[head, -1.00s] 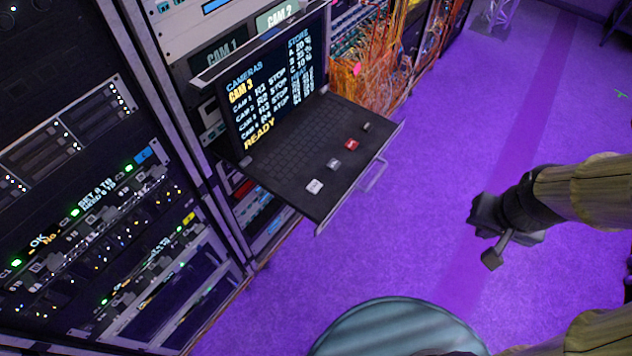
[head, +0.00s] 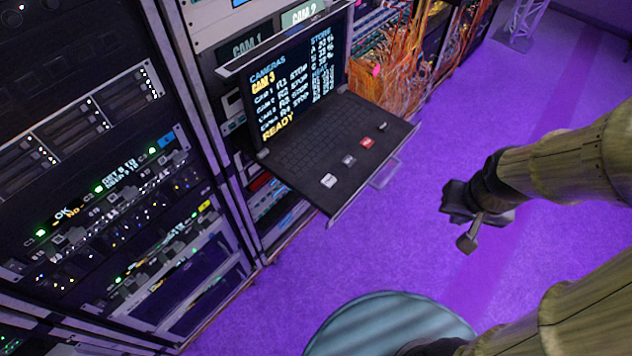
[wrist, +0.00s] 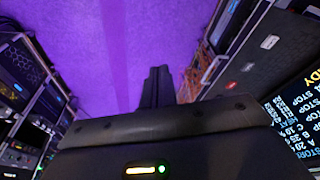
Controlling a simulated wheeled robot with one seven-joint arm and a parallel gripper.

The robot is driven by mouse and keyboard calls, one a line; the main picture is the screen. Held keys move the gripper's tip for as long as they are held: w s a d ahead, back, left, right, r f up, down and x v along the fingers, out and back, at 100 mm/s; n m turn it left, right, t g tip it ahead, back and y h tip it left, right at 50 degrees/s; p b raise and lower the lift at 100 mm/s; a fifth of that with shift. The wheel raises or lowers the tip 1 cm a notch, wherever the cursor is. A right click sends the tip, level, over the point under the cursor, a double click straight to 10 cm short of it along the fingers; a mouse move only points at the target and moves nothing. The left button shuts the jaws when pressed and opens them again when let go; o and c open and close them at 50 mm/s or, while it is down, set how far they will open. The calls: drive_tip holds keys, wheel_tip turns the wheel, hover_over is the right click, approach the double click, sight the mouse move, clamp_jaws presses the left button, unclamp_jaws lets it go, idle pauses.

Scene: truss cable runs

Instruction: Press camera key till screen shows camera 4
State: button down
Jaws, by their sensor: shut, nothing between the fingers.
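The pull-out console in the rack has a screen (head: 297,85) that reads CAMERAS, with CAM 3 in yellow, rows for several cameras and READY at the bottom. Its keyboard tray (head: 318,150) carries a white key (head: 328,181), a grey key (head: 348,160), a red key (head: 367,142) and a dark key (head: 384,126). I cannot read which is the camera key. My gripper (head: 466,243) is shut and empty, over the floor to the right of the tray and apart from it. In the wrist view its shut fingers (wrist: 157,85) point along the floor; part of the screen (wrist: 300,110) shows at right.
A drawer handle (head: 385,173) sticks out at the tray's front edge. Orange cables (head: 390,80) hang behind the console. A rack with lit units (head: 110,190) stands at left. A round teal surface (head: 390,325) is at the bottom. The purple floor (head: 330,265) is open.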

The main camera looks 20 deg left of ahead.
idle(0.3)
drive_tip(key=m+t+y+p, duration=0.3)
drive_tip(key=m+y+p, duration=0.4)
drive_tip(key=m, duration=1)
hover_over(331, 183)
wheel_tip(331, 183, down, 6)
drive_tip(key=shift+r, duration=0.2)
drive_tip(key=shift+f, duration=0.1)
wheel_tip(331, 183, down, 9)
drive_tip(key=b, duration=0.6)
drive_tip(key=shift+b, duration=0.35)
drive_tip(key=shift+f+b, duration=0.25)
drive_tip(key=shift+b, duration=0.1)
